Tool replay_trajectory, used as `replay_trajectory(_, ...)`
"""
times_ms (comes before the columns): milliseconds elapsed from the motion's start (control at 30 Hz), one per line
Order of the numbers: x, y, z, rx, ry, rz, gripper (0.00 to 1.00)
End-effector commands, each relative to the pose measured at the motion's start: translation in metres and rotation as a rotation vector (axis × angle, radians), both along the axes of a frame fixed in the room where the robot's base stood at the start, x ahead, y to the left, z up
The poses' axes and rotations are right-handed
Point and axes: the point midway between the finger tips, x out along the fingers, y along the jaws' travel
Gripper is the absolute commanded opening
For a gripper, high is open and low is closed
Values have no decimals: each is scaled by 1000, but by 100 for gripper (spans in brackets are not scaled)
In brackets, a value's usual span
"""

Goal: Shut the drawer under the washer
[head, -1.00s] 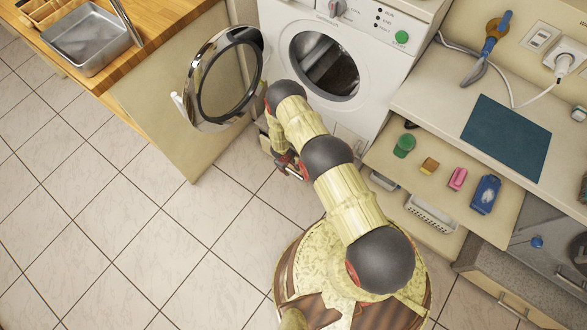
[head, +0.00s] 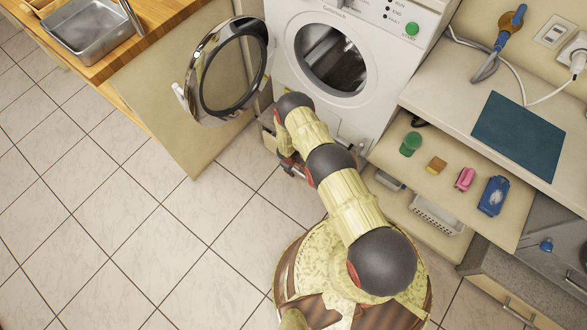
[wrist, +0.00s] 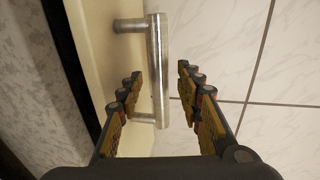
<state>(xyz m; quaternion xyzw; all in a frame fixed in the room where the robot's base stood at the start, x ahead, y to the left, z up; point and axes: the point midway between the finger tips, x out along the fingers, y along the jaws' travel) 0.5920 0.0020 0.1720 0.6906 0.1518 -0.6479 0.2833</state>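The white washer (head: 375,83) stands at the top of the head view with its round door (head: 228,72) swung open to the left. Below it, a cream drawer front (head: 268,140) shows partly beside my arm. How far the drawer stands out is hard to tell there. In the wrist view the cream drawer front (wrist: 95,25) carries a steel bar handle (wrist: 157,40). My gripper (wrist: 158,73) is open, with one finger on each side of the bar and gaps visible. In the head view my gripper (head: 291,166) is low by the drawer, partly hidden by my arm.
A wooden counter with a metal basin (head: 88,45) is at upper left, a cabinet panel (head: 185,115) below it. At right, a shelf holds a green cup (head: 410,144) and small items, with a white basket (head: 437,213) beneath. Tiled floor at left is clear.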

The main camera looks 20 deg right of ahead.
Motion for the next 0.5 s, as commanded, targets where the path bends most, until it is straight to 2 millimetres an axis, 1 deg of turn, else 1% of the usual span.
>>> replay_trajectory(67, 0, 0, 0, 0, 0, 0, 33)
replay_trajectory(500, 0, 0, 0, 0, 0, 0, 8)
